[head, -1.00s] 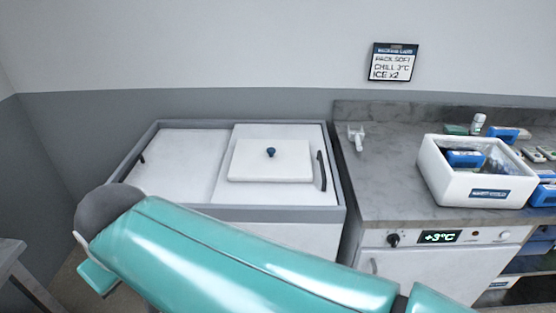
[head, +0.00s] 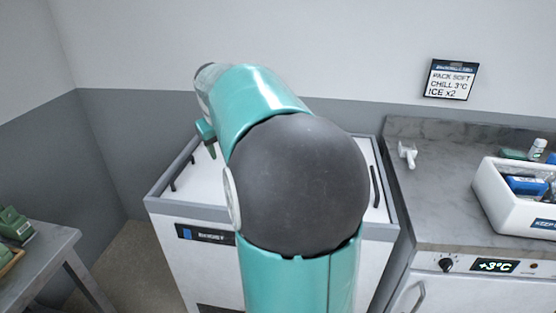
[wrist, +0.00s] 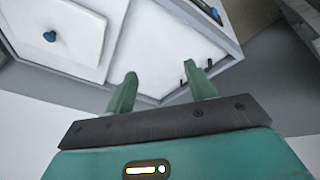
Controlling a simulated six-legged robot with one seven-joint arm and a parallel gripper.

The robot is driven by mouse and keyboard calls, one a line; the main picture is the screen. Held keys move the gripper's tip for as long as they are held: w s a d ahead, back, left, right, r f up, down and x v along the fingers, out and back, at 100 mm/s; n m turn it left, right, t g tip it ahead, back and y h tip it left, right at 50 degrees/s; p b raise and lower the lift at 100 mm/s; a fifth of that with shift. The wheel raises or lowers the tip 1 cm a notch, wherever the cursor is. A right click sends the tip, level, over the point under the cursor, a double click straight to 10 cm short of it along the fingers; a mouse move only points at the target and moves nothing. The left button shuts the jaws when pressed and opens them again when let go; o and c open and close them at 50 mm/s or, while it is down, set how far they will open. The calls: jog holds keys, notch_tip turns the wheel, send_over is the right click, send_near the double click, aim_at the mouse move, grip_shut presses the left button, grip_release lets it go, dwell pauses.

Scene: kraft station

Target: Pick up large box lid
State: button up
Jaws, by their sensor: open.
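The large box lid (wrist: 80,32) is a flat white slab with a small blue knob (wrist: 49,37). It lies on top of the white chest freezer (head: 190,265) and shows at the upper left in the wrist view. In the head view my arm hides it. My gripper (wrist: 162,82) is open and empty, with its two green fingers apart. In the wrist view its fingers appear over the freezer's top, to the right of the lid and apart from the knob.
The freezer's raised grey rim and dark handles (head: 375,187) stand near the lid. A grey table (head: 45,248) stands at left.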

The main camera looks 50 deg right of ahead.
jog(key=s+d+f+m, duration=0.15)
jog(key=s+d, duration=0.35)
jog(key=d, duration=0.6)
jog(key=s+d+f+m, duration=0.1)
jog(key=s+d+f, duration=0.3)
jog(key=d, duration=0.7)
jog(key=s+d+f+m, duration=0.1)
jog(key=s+d+m, duration=0.1)
jog(key=s+d, duration=0.65)
jog(key=w+d+f, duration=0.1)
jog(key=f, duration=0.1)
jog(key=w+d+f, duration=0.2)
jog(key=f, duration=0.1)
jog(key=w+d+f, duration=0.1)
jog(key=f, duration=0.1)
jog(key=shift+w+d+f, duration=0.15)
jog(key=shift+d+f, duration=0.05)
jog(key=shift+d, duration=0.1)
jog(key=shift+a+x, duration=0.2)
jog(key=shift+x, duration=2.75)
jog(key=shift+w, duration=0.15)
grip_shut()
